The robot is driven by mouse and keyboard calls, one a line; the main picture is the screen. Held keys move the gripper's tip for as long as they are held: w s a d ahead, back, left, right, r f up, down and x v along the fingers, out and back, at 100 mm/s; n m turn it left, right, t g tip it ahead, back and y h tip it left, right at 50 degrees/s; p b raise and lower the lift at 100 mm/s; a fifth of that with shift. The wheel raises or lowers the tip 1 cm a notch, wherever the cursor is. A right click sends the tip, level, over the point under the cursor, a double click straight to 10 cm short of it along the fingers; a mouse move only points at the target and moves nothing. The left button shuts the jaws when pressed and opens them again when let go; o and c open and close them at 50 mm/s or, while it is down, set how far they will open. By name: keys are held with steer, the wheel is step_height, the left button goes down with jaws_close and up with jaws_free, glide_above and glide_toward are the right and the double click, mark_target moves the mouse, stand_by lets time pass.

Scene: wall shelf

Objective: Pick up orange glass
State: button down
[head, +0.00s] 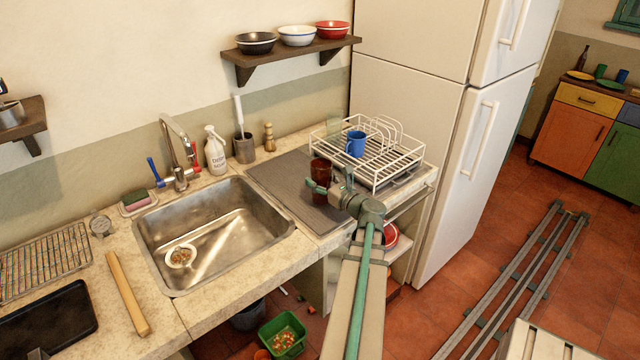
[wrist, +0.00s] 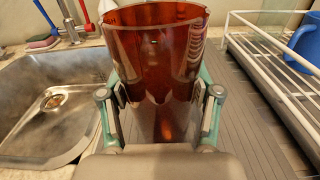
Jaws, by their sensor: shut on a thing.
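The orange glass (wrist: 155,50) is a see-through, dark amber-red tumbler, upright between my fingers in the wrist view. It also shows in the head view (head: 320,174), over the grey drainboard mat. My gripper (wrist: 158,112) is shut on it, with one finger pad against each side. In the head view my gripper (head: 322,188) reaches the glass from the front right. The lower part of the glass is hidden in the wrist view. I cannot tell whether its base touches the mat.
A white wire dish rack (head: 400,165) with a blue mug (head: 356,144) stands just right of the glass. The metal sink (head: 205,230) lies to the left. The ribbed mat (head: 285,185) is otherwise clear. A fridge (head: 430,130) stands behind the rack, and a bowl shelf (head: 290,50) hangs above.

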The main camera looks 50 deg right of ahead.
steer(key=shift+r, duration=0.75)
steer(key=s+a+r+b, duration=0.3)
steer(key=s+r+b, duration=0.2)
steer(key=s+r, duration=0.3)
steer(key=v, duration=0.3)
steer(key=shift+s+r+b, duration=0.3)
steer(key=shift+s+r, duration=0.1)
steer(key=shift+s, duration=0.05)
steer(key=shift+s+r+b, duration=0.1)
steer(key=shift+s+b, duration=0.1)
steer(key=shift+b, duration=0.4)
steer(key=shift+s+a+r+b, duration=0.1)
steer(key=shift+s+r+b, duration=0.15)
steer(key=shift+b, duration=0.5)
steer(key=shift+s+b, duration=0.2)
steer(key=shift+b, duration=0.3)
steer(key=shift+a, duration=0.1)
